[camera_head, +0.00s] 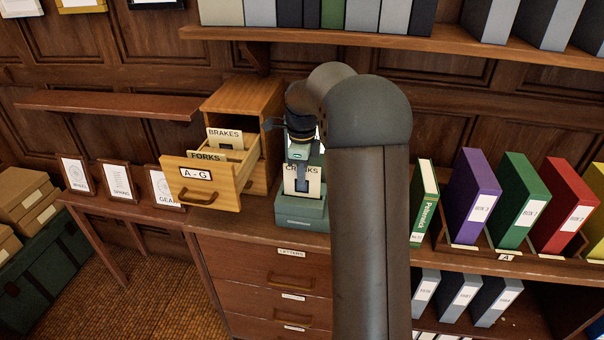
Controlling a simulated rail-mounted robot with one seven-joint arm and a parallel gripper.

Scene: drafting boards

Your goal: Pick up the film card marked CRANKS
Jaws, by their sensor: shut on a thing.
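The film card marked CRANKS (302,184) is a cream card with dark lettering, standing upright; my arm's edge partly crops its right side. My gripper (299,164) comes down from above and is shut on the card's top edge. The card shows in front of a grey-green device (301,222) on the cabinet top. I cannot tell whether the card touches the device or is inside it.
An open wooden drawer marked A-G (196,173) juts out at the left, holding cards marked BRAKES (226,137) and FORKS (206,155). A green book (425,200) and coloured binders (473,196) stand at the right. A shelf of files (400,38) runs above.

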